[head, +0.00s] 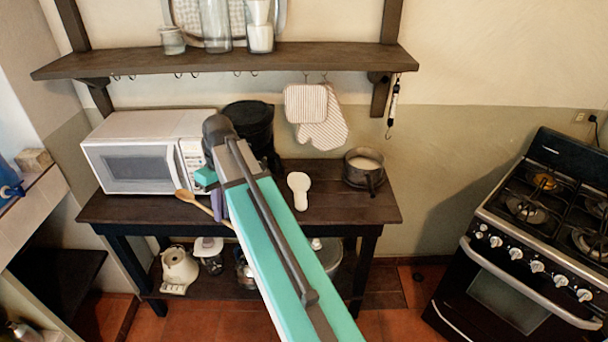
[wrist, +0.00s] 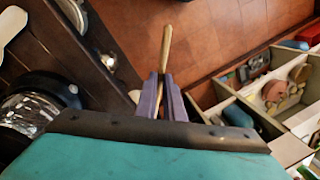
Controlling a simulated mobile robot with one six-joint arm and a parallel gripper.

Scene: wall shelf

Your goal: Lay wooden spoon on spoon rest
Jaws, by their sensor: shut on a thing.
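The wooden spoon (head: 190,199) is held in my gripper (head: 219,206), above the left front part of the dark table. In the wrist view the spoon (wrist: 166,45) stands out between the two purple fingers of my gripper (wrist: 163,92), which are shut on it. The white spoon rest (head: 299,189) lies on the table, to the right of my gripper and apart from it. Part of the spoon rest (wrist: 10,24) also shows at the upper left of the wrist view. My arm hides part of the table and of the spoon.
A microwave (head: 140,160) stands at the table's left, with a dark pot (head: 249,122) beside it. A saucepan (head: 364,171) stands right of the spoon rest. A wall shelf (head: 230,60) with mitts (head: 318,118) hangs above. The stove (head: 530,230) is at right.

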